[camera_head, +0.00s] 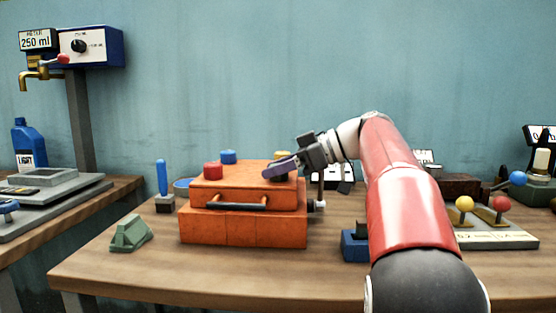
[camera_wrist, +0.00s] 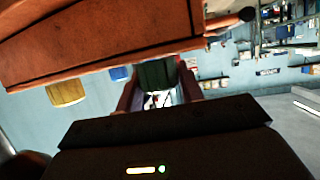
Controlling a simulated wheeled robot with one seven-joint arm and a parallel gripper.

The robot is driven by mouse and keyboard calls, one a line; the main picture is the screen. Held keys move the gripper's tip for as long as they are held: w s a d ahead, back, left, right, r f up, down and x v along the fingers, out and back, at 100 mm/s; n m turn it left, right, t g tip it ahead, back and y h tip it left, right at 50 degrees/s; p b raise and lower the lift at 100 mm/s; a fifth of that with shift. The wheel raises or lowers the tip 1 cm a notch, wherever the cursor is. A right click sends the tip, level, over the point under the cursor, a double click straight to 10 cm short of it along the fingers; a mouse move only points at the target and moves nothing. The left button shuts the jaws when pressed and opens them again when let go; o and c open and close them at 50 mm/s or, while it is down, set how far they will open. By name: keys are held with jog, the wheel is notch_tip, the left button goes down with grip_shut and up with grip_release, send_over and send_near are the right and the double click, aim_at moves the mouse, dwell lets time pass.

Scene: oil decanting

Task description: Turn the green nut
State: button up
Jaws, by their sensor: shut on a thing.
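The green nut (camera_wrist: 157,76) shows dark between my two fingers in the wrist view, at the orange box's lid. In the head view the fingers hide it at the front right corner of the lid. My gripper (camera_head: 277,170) is shut on the green nut and reaches in from the right; its fingers also show in the wrist view (camera_wrist: 158,92). The orange box (camera_head: 243,228) stands on the table with its lid on. A red nut (camera_head: 212,170), a blue nut (camera_head: 228,157) and a yellow nut (camera_head: 283,154) sit on the lid's other corners.
A black handle (camera_head: 237,206) is on the box front, and a crank with a white knob (camera_head: 320,205) sticks out at its right. A green block (camera_head: 130,233) and a blue-handled tool (camera_head: 162,184) stand to the left. Table is clear in front.

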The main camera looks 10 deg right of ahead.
jog(key=shift+f+n+g, duration=0.15)
jog(key=shift+n+g, duration=0.15)
jog(key=shift+g, duration=0.1)
jog(key=o, duration=1)
jog(key=shift+p+v, duration=0.55)
jog(key=shift+v, duration=3.35)
